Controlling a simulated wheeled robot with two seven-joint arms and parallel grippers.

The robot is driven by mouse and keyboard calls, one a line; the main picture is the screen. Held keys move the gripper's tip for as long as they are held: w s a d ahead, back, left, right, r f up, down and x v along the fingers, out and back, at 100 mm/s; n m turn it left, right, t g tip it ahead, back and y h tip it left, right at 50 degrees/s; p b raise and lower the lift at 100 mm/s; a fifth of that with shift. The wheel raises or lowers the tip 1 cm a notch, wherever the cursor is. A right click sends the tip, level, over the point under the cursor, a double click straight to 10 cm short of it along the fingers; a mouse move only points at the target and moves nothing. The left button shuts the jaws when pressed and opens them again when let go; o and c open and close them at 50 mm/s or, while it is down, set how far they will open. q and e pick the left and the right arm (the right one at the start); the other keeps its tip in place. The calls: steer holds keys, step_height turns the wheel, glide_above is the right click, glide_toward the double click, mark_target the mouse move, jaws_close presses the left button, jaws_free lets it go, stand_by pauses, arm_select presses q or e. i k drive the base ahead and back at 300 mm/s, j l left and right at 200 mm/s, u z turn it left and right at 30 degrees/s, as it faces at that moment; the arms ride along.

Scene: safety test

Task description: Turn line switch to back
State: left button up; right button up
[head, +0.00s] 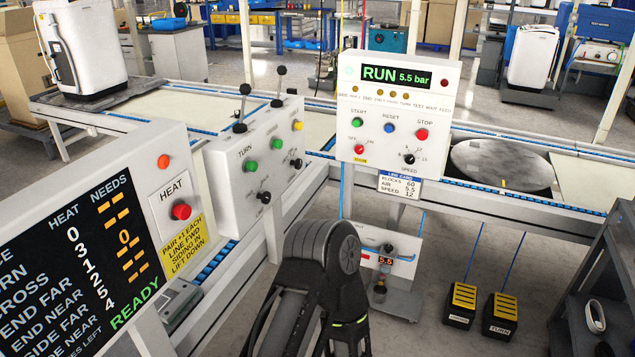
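A white control box (222,165) stands left of centre, on the near side of the conveyor. It carries a TURN label, several green and yellow buttons, and two black levers, one near (240,112) and one far (280,88), both standing up from its top. Two black knobs, one lower (264,197) and one at right (296,163), are on its front. Small labels are too blurred to read, so I cannot tell which control is the line switch or its position. A dark arm link of mine rises at bottom centre; no gripper fingertips show.
A white RUN panel (350,110) with buttons and knobs stands behind, right of centre. A round grey turntable (500,165) lies at right. Two black-yellow pedals, left (461,305) and right (500,315), sit on the floor.

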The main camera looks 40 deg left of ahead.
mark_target(265, 197)
steer(key=i+l+u, duration=0.1)
steer(key=i+u, duration=0.25)
steer(key=i, duration=0.15)
steer(key=i+l+u, duration=0.3)
steer(key=i, duration=0.25)
steer(key=i+l+u, duration=0.15)
steer(key=u, duration=0.25)
steer(key=i+l+u, duration=0.2)
steer(key=u, duration=0.25)
steer(key=i+l+u, duration=0.25)
steer(key=u, duration=0.15)
steer(key=i+l+u, duration=0.1)
steer(key=l+u, duration=0.35)
steer(key=i+l+u, duration=0.1)
steer(key=l+u, duration=0.15)
steer(key=u, duration=0.15)
steer(key=l+u, duration=0.35)
steer(key=l, duration=0.1)
